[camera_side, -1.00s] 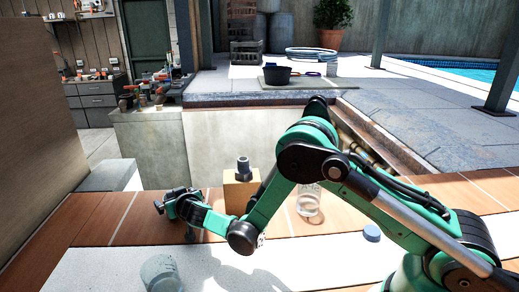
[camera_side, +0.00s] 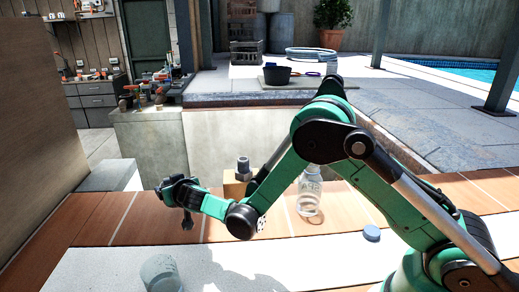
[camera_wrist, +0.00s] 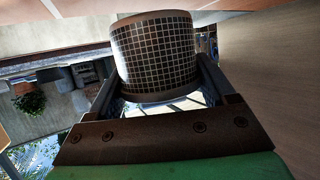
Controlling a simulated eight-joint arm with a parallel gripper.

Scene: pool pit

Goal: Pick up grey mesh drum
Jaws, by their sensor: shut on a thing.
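The grey mesh drum (camera_wrist: 154,50) fills the upper middle of the wrist view, a short cylinder with a dark grid of mesh and plain rims. My gripper (camera_wrist: 157,82) is shut on it, one finger on each side of its wall.
A wooden block (camera_side: 234,187) with a grey fitting (camera_side: 243,168) stands right of my gripper. A clear tumbler (camera_side: 160,273) is at the front left.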

